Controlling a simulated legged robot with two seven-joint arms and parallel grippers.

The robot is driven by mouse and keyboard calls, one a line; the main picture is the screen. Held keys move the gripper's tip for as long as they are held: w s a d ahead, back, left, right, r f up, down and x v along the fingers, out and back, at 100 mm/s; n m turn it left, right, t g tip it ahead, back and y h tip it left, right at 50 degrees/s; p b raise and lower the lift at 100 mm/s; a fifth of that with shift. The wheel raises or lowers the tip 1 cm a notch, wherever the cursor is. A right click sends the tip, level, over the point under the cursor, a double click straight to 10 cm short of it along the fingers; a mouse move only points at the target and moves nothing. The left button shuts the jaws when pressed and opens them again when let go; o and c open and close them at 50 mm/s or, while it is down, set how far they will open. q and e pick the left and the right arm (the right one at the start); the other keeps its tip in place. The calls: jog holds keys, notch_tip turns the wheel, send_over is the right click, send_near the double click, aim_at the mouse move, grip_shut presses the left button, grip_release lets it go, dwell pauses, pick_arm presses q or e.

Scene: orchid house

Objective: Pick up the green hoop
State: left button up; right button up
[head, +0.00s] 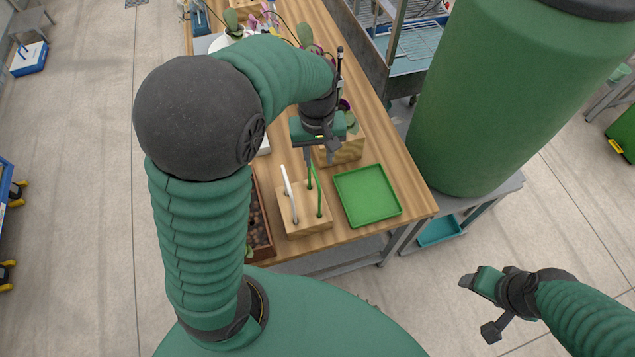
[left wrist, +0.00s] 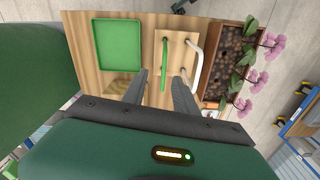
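The green hoop (head: 314,188) stands as a thin arch in a wooden block (head: 304,222) on the bench. It also shows in the left wrist view (left wrist: 164,62). A white hoop (head: 289,192) stands beside it in the same block, to its left in the head view. My left gripper (head: 308,158) is just above the green hoop, pointing down. In the left wrist view its two fingers (left wrist: 160,80) are apart, with the green hoop between them in the picture and no visible grip. My right gripper (head: 468,282) is over the floor, away from the bench; its finger gap is unclear.
A green tray (head: 367,196) lies empty right of the block. A planter of bark (head: 258,225) is left of it. Another wooden block (head: 345,150) and orchids (left wrist: 243,104) are close by. A large green barrel (head: 487,100) stands right of the bench.

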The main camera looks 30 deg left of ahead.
aim_at(314, 173)
pick_arm(q)
notch_tip(314, 173, up, 4)
jog(key=w+a+n+p, duration=0.1)
jog(key=w+n, duration=0.1)
jog(key=f+p, duration=0.1)
jog(key=f, duration=0.4)
jog(key=s+f+p, duration=0.1)
jog(key=f, duration=0.5)
jog(key=f+p, duration=0.1)
jog(key=f, duration=0.4)
jog(key=shift+s+a+f, duration=0.2)
jog(key=shift+a+f, duration=0.1)
jog(key=shift+a, duration=0.1)
jog(key=shift+f, duration=0.3)
jog(key=shift+w, duration=0.15)
pick_arm(e)
jog(key=v, duration=0.2)
jog(key=w+v, duration=0.1)
jog(key=v, duration=0.1)
jog(key=shift+d+r, duration=0.1)
jog(key=shift+r, duration=0.4)
pick_arm(q)
grip_shut()
pick_arm(e)
jog(key=shift+s, duration=0.15)
